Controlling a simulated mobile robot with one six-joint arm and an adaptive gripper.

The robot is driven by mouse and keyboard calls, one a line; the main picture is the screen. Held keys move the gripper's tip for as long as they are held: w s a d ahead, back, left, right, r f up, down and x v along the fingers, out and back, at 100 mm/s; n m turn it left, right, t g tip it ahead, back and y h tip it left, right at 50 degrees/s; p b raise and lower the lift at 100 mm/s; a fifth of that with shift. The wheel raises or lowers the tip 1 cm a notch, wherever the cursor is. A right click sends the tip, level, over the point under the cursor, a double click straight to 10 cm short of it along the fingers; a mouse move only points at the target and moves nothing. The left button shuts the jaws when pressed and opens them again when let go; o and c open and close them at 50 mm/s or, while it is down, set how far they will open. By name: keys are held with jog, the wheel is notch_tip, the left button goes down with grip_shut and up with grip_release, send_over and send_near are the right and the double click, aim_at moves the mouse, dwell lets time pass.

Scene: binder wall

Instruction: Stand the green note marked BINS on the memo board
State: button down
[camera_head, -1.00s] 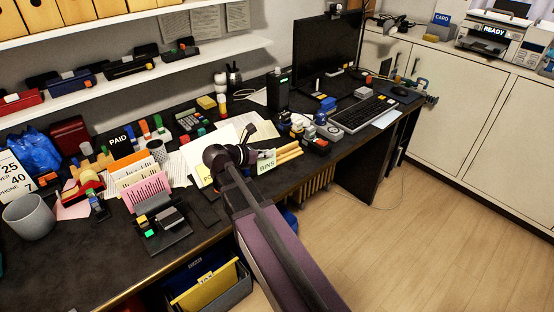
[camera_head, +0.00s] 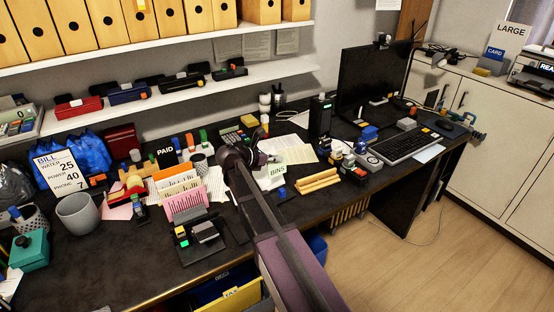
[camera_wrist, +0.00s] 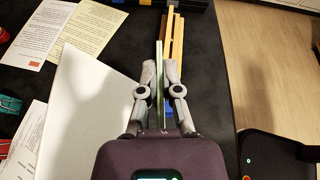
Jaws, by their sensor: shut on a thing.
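My gripper (camera_wrist: 161,95) is shut on the green note, a thin pale green panel (camera_wrist: 160,65) seen edge-on between the fingers in the wrist view. In the head view the note marked BINS (camera_head: 277,170) is upright above the dark desk, its lettering facing the camera. My arm partly hides the gripper (camera_head: 262,160). A light wooden piece with long parallel bars (camera_head: 320,180) lies on the desk to the right of the note; it also shows beyond the fingertips in the wrist view (camera_wrist: 178,38). I cannot tell for certain which thing is the memo board.
Paper sheets (camera_head: 297,148) lie behind the note. A pink-fronted file holder (camera_head: 185,203) and a small dark stand (camera_head: 200,243) are to the left. A keyboard (camera_head: 408,147) and monitor (camera_head: 372,80) are to the right. Bare desk lies in front of the wooden piece.

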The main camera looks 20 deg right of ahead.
jog(key=shift+f, duration=0.15)
jog(key=shift+w+a+f+b, duration=0.15)
jog(key=shift+w+f+b, duration=0.35)
jog(key=shift+f+b, duration=0.6)
jog(key=shift+w+a+f+b, duration=0.2)
jog(key=shift+w+f+b, duration=0.35)
jog(key=shift+f+b, duration=0.55)
jog(key=shift+w+a+f+b, duration=0.15)
jog(key=shift+w+f+b, duration=0.35)
jog(key=shift+f+b, duration=0.6)
jog(key=shift+f+b, duration=0.2)
jog(key=shift+b, duration=0.1)
jog(key=shift+s+d+f+b, duration=0.1)
jog(key=shift+s+f+b, duration=0.2)
jog(key=shift+f+b, duration=0.3)
dwell(0.4)
jog(key=c, duration=0.7)
grip_release()
jog(key=shift+r, duration=0.15)
